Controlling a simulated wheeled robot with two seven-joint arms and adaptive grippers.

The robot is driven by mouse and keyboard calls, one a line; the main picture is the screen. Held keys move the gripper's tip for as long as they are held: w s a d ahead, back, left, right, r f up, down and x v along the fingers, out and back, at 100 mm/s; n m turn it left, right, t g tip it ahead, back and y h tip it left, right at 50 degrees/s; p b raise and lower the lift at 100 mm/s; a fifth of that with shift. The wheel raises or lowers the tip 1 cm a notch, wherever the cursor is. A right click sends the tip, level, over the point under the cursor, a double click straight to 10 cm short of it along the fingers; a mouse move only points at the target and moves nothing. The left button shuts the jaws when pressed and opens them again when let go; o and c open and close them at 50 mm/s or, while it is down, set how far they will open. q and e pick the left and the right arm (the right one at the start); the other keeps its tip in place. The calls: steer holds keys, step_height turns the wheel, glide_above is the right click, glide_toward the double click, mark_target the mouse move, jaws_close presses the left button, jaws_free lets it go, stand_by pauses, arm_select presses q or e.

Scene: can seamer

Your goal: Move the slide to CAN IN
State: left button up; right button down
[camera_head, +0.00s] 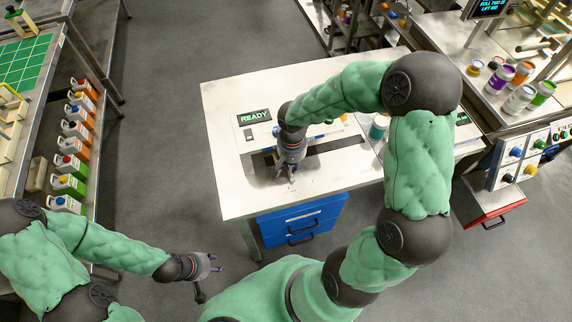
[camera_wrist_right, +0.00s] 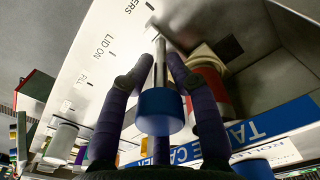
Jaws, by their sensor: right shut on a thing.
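My right gripper (camera_head: 287,176) is low over the white bench top, at the left end of a dark slot (camera_head: 338,146). In the right wrist view, its purple fingers (camera_wrist_right: 158,75) are closed around the slide's handle, a metal rod with a blue knob (camera_wrist_right: 160,110). The printed marks "LID ON" and others lie beside the handle; CAN IN is not readable. The rest of the slide is hidden by the gripper and arm. My left gripper (camera_head: 214,262) is empty, fingers apart, over the floor left of the bench.
A screen (camera_head: 254,116) reads READY at the bench's back left. A red and cream cylinder (camera_wrist_right: 212,75) stands close to the handle in the wrist view. Blue drawers (camera_head: 302,220) are under the bench front. Shelves of bottles (camera_head: 75,145) stand at left.

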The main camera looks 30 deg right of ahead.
steer(key=s+d+p, duration=0.1)
steer(key=s+d, duration=0.1)
steer(key=d, duration=0.6)
steer(key=s+d+p, duration=0.1)
steer(key=s+d, duration=0.1)
steer(key=d, duration=0.7)
steer(key=s+d+p, duration=0.1)
steer(key=d, duration=0.8)
steer(key=shift+s+r, duration=0.35)
steer(key=shift+s, duration=0.05)
steer(key=shift+d, duration=0.1)
steer(key=c, duration=1.3)
jaws_free()
steer(key=shift+s, duration=0.15)
steer(key=shift+f, duration=0.2)
steer(key=shift+a, duration=0.2)
step_height(320, 180, up, 12)
steer(key=shift+r, duration=0.1)
